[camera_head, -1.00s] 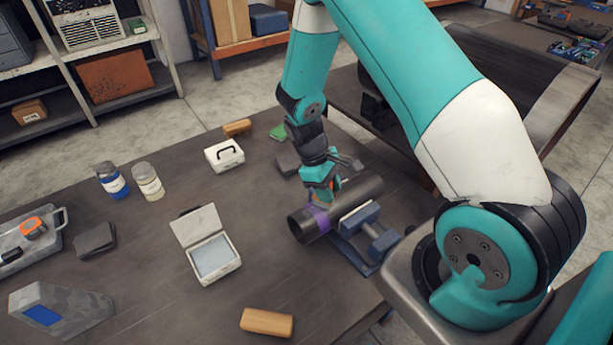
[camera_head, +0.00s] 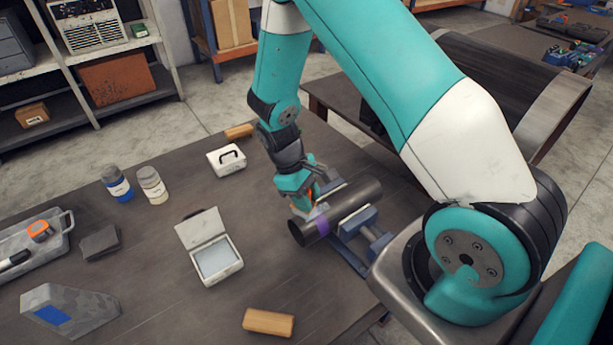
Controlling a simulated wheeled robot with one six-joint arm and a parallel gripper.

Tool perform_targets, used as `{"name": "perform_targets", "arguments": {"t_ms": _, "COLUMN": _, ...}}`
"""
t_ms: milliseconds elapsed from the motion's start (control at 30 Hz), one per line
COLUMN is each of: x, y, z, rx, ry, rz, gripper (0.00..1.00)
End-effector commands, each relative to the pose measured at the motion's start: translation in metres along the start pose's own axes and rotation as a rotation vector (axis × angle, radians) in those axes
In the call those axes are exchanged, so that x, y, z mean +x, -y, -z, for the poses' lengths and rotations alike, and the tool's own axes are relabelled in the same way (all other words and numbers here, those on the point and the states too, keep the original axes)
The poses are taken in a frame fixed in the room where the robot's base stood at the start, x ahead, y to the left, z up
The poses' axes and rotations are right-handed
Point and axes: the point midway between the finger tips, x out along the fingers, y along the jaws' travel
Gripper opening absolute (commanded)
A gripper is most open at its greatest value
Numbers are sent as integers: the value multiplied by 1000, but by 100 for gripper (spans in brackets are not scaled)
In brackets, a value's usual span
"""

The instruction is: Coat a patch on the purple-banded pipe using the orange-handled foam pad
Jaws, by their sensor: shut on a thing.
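The dark pipe (camera_head: 357,198) lies slanted across a blue clamp stand on the table, with a purple band (camera_head: 321,223) near its open left end. My gripper (camera_head: 304,200) points down at the far left side of the pipe, close to the band. It is shut on a small tool with a bit of orange showing, apparently the orange-handled foam pad (camera_head: 311,193). The pad's underside is mostly hidden by the jaws and pipe, so I cannot tell whether it touches the pipe. An open white box (camera_head: 222,269) with a pale grey-blue inside stands left of the pipe.
The blue clamp stand (camera_head: 374,236) sits under the pipe. Two jars (camera_head: 152,185), a white case (camera_head: 226,160), a dark block (camera_head: 100,242), a tan block (camera_head: 268,322) and a tray (camera_head: 62,243) with another orange item (camera_head: 40,231) lie around. The table between box and tan block is clear.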

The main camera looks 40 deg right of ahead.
Motion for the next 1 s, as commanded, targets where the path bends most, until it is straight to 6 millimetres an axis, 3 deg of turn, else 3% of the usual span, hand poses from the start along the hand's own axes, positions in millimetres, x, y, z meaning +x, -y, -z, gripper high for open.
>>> {"name": "perform_targets", "arguments": {"t_ms": 500, "x": -45, "y": 1, "z": -18, "rx": -3, "ry": 0, "rz": -1, "gripper": 9}}
{"name": "perform_targets", "arguments": {"t_ms": 1000, "x": -47, "y": 1, "z": -18, "rx": -3, "ry": 0, "rz": -2, "gripper": 9}}
